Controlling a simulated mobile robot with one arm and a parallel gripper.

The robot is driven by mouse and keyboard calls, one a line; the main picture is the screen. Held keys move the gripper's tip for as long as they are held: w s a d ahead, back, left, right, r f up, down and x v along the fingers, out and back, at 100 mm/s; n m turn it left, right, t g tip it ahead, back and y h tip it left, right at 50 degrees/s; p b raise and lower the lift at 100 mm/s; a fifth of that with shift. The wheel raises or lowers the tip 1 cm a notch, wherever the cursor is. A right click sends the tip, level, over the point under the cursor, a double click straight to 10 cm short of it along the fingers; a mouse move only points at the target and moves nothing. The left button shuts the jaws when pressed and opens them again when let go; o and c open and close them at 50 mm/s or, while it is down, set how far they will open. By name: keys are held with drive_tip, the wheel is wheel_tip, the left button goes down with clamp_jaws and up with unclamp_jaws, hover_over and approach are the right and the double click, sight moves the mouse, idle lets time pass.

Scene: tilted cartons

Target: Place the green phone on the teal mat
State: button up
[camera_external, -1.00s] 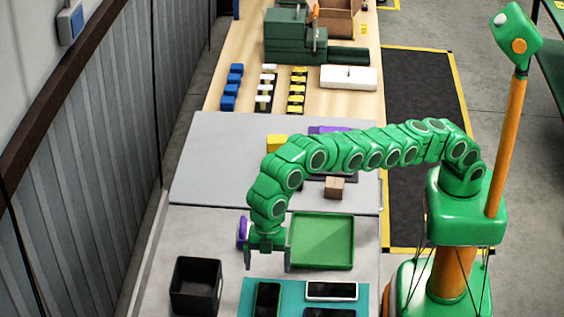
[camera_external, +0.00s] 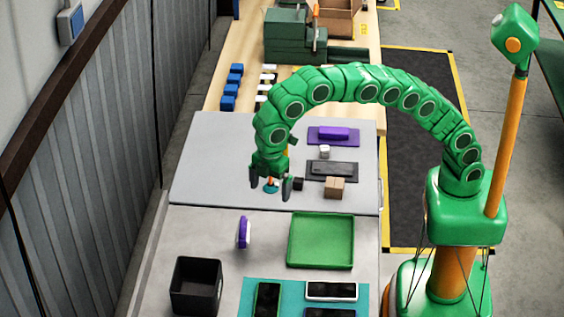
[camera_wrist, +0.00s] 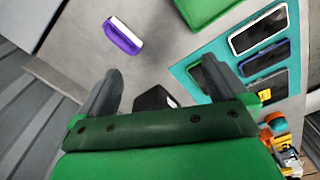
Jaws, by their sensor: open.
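The teal mat (camera_external: 290,288) lies at the front of the near table, cut by the frame's lower edge. The green phone (camera_external: 267,298), dark-screened with a green rim, lies flat on the mat's left part. My gripper (camera_external: 270,190) is open, above the table farther back and well apart from the phone. In the wrist view, the open fingers (camera_wrist: 162,72) hold nothing. The mat (camera_wrist: 218,52) shows at the right there, and my right finger partly covers the green phone (camera_wrist: 197,74).
A white phone (camera_external: 331,290) and a purple-rimmed phone (camera_external: 328,312) share the mat. A black bin (camera_external: 196,286) stands left of it, a green tray (camera_external: 321,241) behind it. A purple-and-white item (camera_external: 243,232) sits on clear grey table left of the tray.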

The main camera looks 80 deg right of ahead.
drive_tip(key=s+d+r+m, duration=0.2)
drive_tip(key=s+d, duration=0.4)
drive_tip(key=d, duration=0.3)
drive_tip(key=s+d+r+m+g, duration=0.1)
drive_tip(key=s+d+m, duration=0.2)
drive_tip(key=s+d, duration=0.45)
drive_tip(key=s+d+r+m, duration=0.2)
drive_tip(key=s+d, duration=0.3)
drive_tip(key=d, duration=0.5)
drive_tip(key=s+d+f+m, duration=0.2)
drive_tip(key=s+d, duration=0.1)
drive_tip(key=s, duration=0.6)
drive_tip(key=s+d+f+m, duration=0.1)
drive_tip(key=s+d+f, duration=0.2)
drive_tip(key=s, duration=0.6)
drive_tip(key=s+d+f+m+g, duration=0.1)
drive_tip(key=s+d+f+m, duration=0.1)
drive_tip(key=s, duration=0.7)
drive_tip(key=d+f, duration=0.1)
drive_tip(key=d, duration=0.1)
drive_tip(key=shift+s+d+f+m, duration=0.15)
drive_tip(key=shift+s+d+m, duration=0.15)
drive_tip(key=shift+s+d, duration=0.1)
